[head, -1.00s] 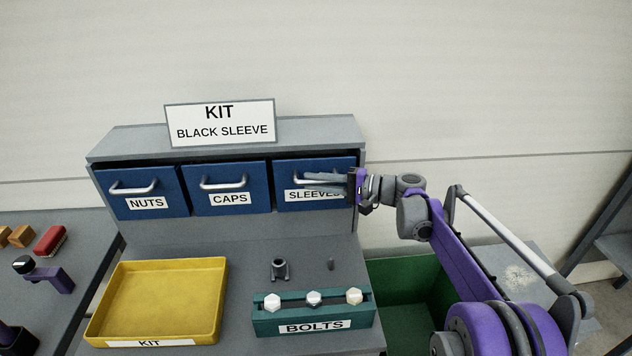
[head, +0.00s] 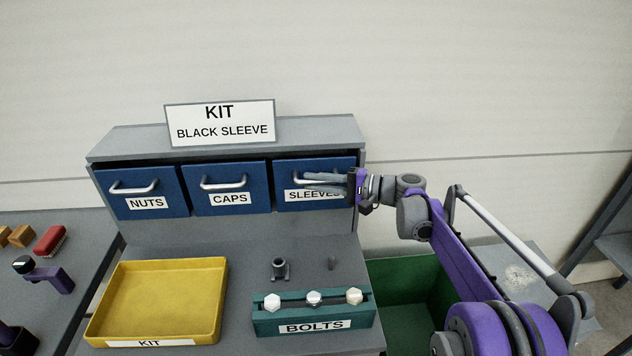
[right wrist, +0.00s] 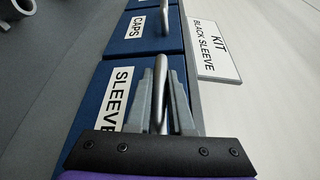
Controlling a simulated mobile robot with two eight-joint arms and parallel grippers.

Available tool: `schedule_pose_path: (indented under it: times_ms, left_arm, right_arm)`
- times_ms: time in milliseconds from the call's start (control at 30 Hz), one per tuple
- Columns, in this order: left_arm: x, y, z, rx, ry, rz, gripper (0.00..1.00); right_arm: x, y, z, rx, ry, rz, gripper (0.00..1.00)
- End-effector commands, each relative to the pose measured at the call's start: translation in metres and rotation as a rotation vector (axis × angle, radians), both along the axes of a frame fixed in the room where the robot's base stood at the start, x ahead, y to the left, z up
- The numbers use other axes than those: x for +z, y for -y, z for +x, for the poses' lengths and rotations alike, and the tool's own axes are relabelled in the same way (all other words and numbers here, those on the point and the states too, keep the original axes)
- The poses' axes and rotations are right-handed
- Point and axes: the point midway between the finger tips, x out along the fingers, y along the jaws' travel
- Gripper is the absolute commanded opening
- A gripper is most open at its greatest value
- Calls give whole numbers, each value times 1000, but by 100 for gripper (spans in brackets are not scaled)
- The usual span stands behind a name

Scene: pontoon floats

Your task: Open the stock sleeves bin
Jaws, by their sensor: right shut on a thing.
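The sleeves bin (head: 282,171) is the rightmost of three blue bins in the grey rack. Its front is flush with its neighbours, so it stands shut. My right gripper (head: 308,183) reaches in from the right and is shut on the bin's handle. In the right wrist view the sleeves bin (right wrist: 98,112) lies below the fingers. The silver handle (right wrist: 177,75) runs between the two grey fingers of the right gripper (right wrist: 168,85). The fingers partly cover the SLEEVES label. My left gripper is out of view.
The nuts bin (head: 146,207) and caps bin (head: 228,183) stand left of it. A green container (head: 400,280) stands below the right arm.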

Motion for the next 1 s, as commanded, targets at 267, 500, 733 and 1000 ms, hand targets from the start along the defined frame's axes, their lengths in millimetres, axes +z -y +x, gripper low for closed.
schedule_pose_path:
  times_ms: [267, 500, 733, 1000]
  left_arm:
    - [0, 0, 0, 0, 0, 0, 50]
    - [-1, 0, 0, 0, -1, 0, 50]
    - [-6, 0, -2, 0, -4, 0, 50]
    - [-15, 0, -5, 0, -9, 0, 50]
  right_arm:
    - [0, 0, 0, -1, 0, 0, 0]
    - [-1, 0, -2, -1, 14, 0, 0]
    - [-6, 0, -10, -1, 73, 0, 0]
    - [-15, 1, -26, -1, 196, 0, 0]
